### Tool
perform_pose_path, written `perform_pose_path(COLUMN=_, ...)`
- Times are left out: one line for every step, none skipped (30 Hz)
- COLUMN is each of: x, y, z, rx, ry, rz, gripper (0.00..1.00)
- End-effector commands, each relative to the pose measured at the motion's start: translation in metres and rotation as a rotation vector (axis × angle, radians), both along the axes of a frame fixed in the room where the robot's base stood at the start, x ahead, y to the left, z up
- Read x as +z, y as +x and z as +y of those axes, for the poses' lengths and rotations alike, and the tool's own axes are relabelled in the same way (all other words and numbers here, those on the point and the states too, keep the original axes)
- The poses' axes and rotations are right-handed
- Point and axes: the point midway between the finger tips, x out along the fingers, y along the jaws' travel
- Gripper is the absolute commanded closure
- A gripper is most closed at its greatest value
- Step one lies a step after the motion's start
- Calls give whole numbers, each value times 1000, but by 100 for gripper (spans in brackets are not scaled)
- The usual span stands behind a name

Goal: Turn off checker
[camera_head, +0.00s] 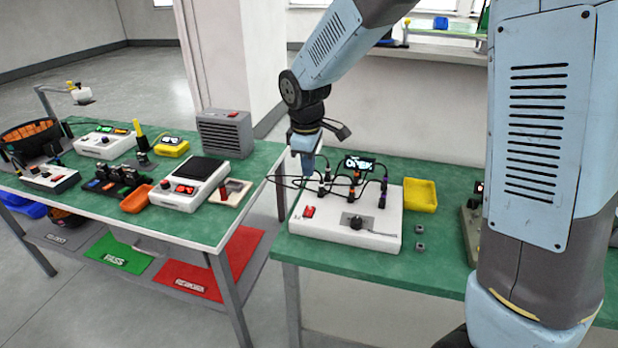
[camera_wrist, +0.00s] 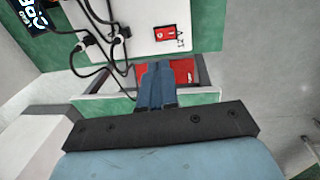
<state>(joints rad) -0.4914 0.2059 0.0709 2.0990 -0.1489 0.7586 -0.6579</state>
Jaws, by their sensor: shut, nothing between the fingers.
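A white box (camera_head: 375,234), which I take to be the checker, stands on the right green table. It has cabled plugs, a small lit display (camera_head: 359,163) and a black knob (camera_head: 355,222). Its red switch (camera_head: 309,211) is at the front left corner. The wrist view also shows the switch (camera_wrist: 165,33), with a label beside it. I cannot tell which way the switch is set. My gripper (camera_head: 306,170) is above the box's left side, apart from the switch. In the wrist view its blue fingers (camera_wrist: 157,85) are together and empty.
Dark cables (camera_head: 285,181) loop beside my gripper. A yellow tray (camera_head: 421,194) and small grey blocks (camera_head: 420,237) lie right of the box. The left green table (camera_head: 95,198) holds several devices, including a white scale-like unit (camera_head: 180,196). A gap separates the tables.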

Motion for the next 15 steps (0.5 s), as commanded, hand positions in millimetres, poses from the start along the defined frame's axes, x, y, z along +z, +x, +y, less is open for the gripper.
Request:
perform_pose_path(x=-8, y=0, z=0, rx=1, ry=-2, rz=2, gripper=100)
perform_pose_path(x=-13, y=1, z=0, rx=1, ry=-2, rz=4, gripper=100)
perform_pose_path(x=-19, y=2, z=-1, rx=1, ry=-2, rz=4, gripper=100)
perform_pose_path(x=-25, y=2, z=-1, rx=1, ry=-2, rz=2, gripper=100)
perform_pose_path(x=-30, y=3, z=-1, rx=1, ry=-2, rz=4, gripper=100)
perform_pose_path(x=-38, y=4, z=-2, rx=1, ry=-2, rz=4, gripper=100)
perform_pose_path(x=-43, y=4, z=-2, rx=0, ry=-3, rz=4, gripper=100)
perform_pose_path(x=-48, y=5, z=-2, rx=0, ry=-2, rz=4, gripper=100)
perform_pose_path(x=-55, y=6, z=-2, rx=0, ry=-2, rz=4, gripper=100)
perform_pose_path(x=-60, y=6, z=-2, rx=1, ry=-2, rz=4, gripper=100)
perform_pose_path(x=-65, y=7, z=-2, rx=1, ry=-2, rz=2, gripper=100)
perform_pose_path(x=-73, y=8, z=-3, rx=1, ry=-2, rz=5, gripper=100)
perform_pose_path(x=-78, y=9, z=-3, rx=0, ry=-2, rz=4, gripper=100)
perform_pose_path(x=-83, y=9, z=-3, rx=0, ry=-2, rz=4, gripper=100)
perform_pose_path(x=-89, y=10, z=-4, rx=0, ry=-3, rz=4, gripper=100)
